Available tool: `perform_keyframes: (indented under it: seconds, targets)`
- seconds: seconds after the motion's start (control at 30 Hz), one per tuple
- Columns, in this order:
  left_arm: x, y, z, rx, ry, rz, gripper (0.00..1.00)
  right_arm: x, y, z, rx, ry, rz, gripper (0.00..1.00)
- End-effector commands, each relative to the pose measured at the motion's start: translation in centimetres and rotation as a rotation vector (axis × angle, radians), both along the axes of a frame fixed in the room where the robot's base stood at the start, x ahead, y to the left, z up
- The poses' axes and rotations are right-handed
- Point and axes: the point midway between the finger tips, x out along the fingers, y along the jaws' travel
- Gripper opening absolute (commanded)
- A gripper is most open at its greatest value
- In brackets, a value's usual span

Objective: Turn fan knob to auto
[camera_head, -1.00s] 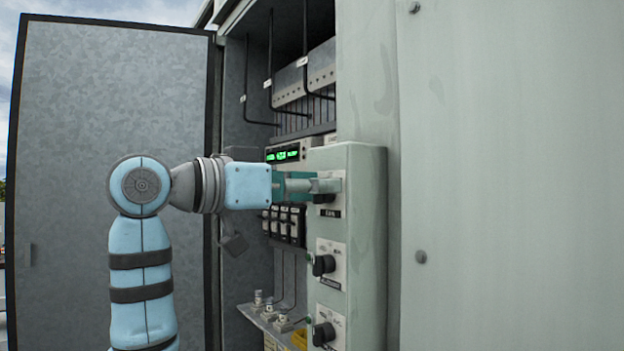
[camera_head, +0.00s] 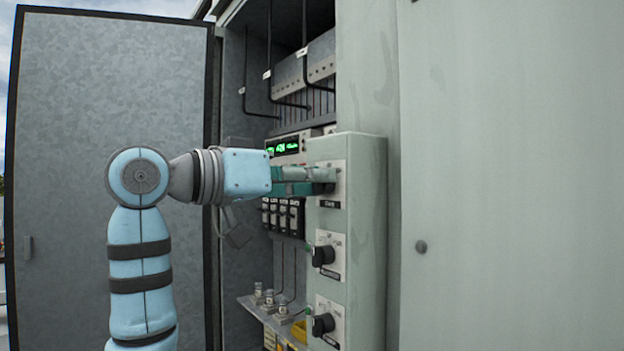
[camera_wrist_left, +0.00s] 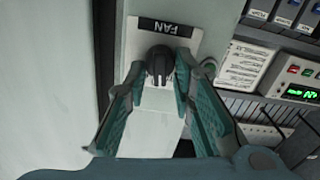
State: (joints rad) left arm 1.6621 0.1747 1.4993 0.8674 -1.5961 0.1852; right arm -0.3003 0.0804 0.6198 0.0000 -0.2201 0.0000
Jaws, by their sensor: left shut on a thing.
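The fan knob (camera_wrist_left: 158,66) is a black knob on a pale plate, with a black label reading FAN beside it in the left wrist view. In the head view the fan plate (camera_head: 341,181) is the top one on the pale green control box (camera_head: 362,240), and my fingers largely hide its knob. My left gripper (camera_head: 331,181) reaches in from the left. Its teal fingers stand on both sides of the knob and are shut on it; the left wrist view also shows the fingertips (camera_wrist_left: 160,72) there. The knob's setting marks cannot be read. My right gripper is out of view.
Two more black knobs, the middle one (camera_head: 322,255) and the bottom one (camera_head: 322,324), sit below on the same box. A green-lit display (camera_head: 284,147) and breakers (camera_head: 283,217) lie behind it. The open cabinet door (camera_head: 110,100) stands left; a flat panel (camera_head: 510,180) fills the right.

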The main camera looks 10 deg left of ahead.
Motion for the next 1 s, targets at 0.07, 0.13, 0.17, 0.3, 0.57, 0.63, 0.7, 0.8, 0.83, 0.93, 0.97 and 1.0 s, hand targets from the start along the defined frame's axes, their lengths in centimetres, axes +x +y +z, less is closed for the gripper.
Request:
perform_keyframes:
  seconds: [0.07, 0.13, 0.17, 0.3, 0.57, 0.63, 0.7, 0.8, 0.83, 0.93, 0.97, 1.0]
  targets:
    - [0.0, 0.1, 0.1, -0.046, 0.032, 0.002, 0.0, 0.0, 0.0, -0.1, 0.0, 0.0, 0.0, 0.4]
    - [0.0, 0.1, 0.1, -0.091, 0.07, 0.002, 0.0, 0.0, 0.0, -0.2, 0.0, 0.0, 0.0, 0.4]
    - [0.0, 0.2, 0.1, -0.112, 0.086, 0.001, 0.0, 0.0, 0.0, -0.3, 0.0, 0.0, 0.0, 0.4]
    - [0.1, 0.2, 0.0, -0.208, 0.165, 0.002, 0.0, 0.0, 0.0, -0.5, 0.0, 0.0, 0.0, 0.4]
    - [0.2, 0.4, -0.1, -0.364, 0.294, 0.002, 0.0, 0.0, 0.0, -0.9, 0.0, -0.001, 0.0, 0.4]
    - [0.2, 0.4, -0.1, -0.397, 0.321, 0.002, 0.0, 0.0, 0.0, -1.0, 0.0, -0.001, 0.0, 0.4]
    - [0.2, 0.4, -0.1, -0.425, 0.344, 0.002, 0.0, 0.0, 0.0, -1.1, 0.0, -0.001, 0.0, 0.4]
    - [0.2, 0.4, -0.1, -0.456, 0.37, 0.001, 0.0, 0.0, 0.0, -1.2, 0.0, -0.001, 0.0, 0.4]
    - [0.2, 0.4, -0.1, -0.464, 0.375, 0.001, 0.0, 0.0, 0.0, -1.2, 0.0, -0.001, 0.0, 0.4]
    - [0.3, 0.4, -0.1, -0.483, 0.391, 0.002, 0.0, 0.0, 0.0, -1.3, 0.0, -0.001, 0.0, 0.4]
    - [0.3, 0.4, -0.1, -0.487, 0.395, 0.001, 0.0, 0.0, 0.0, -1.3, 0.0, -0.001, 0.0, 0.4]
    - [0.3, 0.5, 0.0, -0.491, 0.399, 0.001, 0.0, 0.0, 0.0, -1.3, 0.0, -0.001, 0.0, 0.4]
